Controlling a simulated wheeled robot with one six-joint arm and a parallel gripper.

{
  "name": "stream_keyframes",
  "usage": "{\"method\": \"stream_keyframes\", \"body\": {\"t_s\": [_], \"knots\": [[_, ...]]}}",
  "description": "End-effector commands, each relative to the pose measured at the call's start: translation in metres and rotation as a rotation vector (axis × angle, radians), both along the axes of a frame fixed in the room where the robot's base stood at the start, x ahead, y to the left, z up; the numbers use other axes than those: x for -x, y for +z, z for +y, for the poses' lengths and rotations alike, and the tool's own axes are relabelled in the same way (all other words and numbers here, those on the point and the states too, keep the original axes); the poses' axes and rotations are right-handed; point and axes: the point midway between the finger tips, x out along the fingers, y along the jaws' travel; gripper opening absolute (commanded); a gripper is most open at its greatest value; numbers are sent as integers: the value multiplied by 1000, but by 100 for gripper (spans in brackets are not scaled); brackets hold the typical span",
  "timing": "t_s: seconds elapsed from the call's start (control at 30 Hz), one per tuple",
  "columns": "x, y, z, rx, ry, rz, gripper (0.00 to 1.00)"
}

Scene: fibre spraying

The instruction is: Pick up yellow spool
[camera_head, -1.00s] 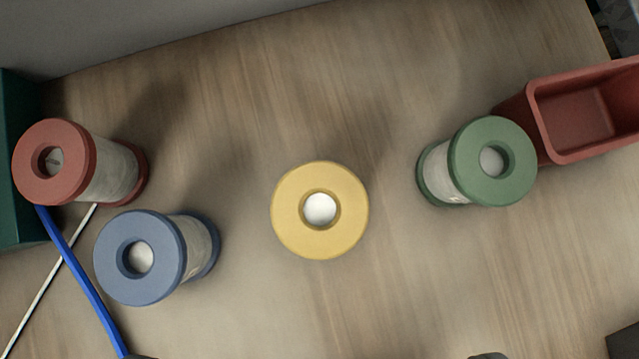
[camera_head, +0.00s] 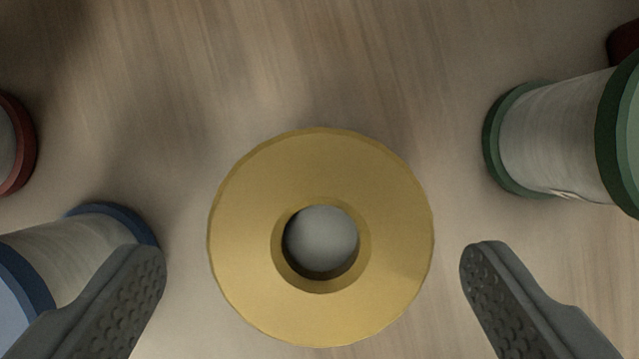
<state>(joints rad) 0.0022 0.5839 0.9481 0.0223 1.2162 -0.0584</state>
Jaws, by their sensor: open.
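The yellow spool (camera_head: 320,165) stands upright on the wooden table, seen from straight above in the middle of the view. Its round top flange has a hole in the centre, and the flange hides its body. My gripper (camera_head: 314,265) is open, with one dark grey finger to the left of the spool and one to the right. There is a gap between each fingertip and the flange, and neither finger appears to touch it. How far the fingertips are above or beside the spool in height I cannot tell.
A blue spool (camera_head: 75,250) stands at the lower left, partly behind my left finger. A green spool (camera_head: 555,135) stands at the upper right. A red spool (camera_head: 18,145) is cut off at the left edge. The wooden table (camera_head: 300,60) is bare above the yellow spool.

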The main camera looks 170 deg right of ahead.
Motion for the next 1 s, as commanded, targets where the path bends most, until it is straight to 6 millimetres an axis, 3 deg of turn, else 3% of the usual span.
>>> {"method": "stream_keyframes", "body": {"t_s": [0.3, 0.6, 0.9, 1.0], "knots": [[-15, -38, -2, 0, 0, 3, 89], [-18, -44, -2, 0, 0, 1, 89], [-18, -44, -2, 0, 0, 1, 32], [-18, -44, -2, 0, 0, 0, 31]]}}
